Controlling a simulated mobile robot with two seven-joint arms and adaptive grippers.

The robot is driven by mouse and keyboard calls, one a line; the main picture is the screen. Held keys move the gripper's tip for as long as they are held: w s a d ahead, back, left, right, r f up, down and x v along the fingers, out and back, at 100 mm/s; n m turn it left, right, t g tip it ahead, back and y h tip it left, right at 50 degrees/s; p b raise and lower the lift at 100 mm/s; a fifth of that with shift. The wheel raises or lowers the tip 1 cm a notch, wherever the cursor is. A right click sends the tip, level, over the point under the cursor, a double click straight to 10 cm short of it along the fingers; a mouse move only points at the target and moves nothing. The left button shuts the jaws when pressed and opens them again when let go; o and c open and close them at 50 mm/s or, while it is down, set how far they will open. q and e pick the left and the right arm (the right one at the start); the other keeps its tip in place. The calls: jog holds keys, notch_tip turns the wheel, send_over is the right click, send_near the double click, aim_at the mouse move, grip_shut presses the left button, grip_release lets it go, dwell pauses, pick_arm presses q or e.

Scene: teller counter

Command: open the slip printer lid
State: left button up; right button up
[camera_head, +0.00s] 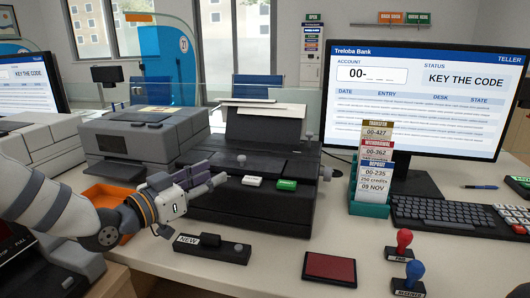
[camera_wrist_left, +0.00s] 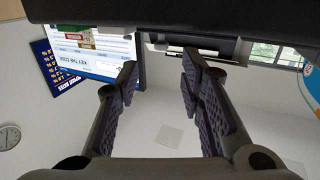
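A black slip printer (camera_head: 270,205) stands on the counter in the middle of the head view, with pale paper (camera_head: 262,122) rising from its top. Its dark top cover (camera_head: 250,162) looks closed. A white button (camera_head: 252,181) and a green button (camera_head: 287,185) sit on its front ledge. My left gripper (camera_head: 217,182) is at the printer's front left, pointing right, near the white button. I cannot tell whether it touches the printer. In the left wrist view its fingers (camera_wrist_left: 160,85) are apart with nothing between them. My right gripper is not in view.
A grey machine (camera_head: 135,140) and an orange tray (camera_head: 110,195) are on the left. A black bar labelled NEW (camera_head: 212,247), a red pad (camera_head: 330,267) and two stamps (camera_head: 404,242) lie in front. A slip stand (camera_head: 372,170), monitor (camera_head: 425,95) and keyboard (camera_head: 450,215) are right.

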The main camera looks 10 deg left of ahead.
aim_at(239, 158)
pick_arm(q)
jog(key=x, duration=0.3)
jog(key=b+x, duration=0.1)
jog(key=x, duration=0.3)
jog(key=b+x, duration=0.1)
jog(key=x, duration=0.2)
jog(key=shift+w+d+r, duration=0.1)
jog(key=shift+w+r, duration=0.15)
jog(key=shift+w, duration=0.1)
jog(key=shift+w+d+r, duration=0.1)
jog(key=shift+w+r, duration=0.05)
jog(key=shift+w, duration=0.1)
grip_shut()
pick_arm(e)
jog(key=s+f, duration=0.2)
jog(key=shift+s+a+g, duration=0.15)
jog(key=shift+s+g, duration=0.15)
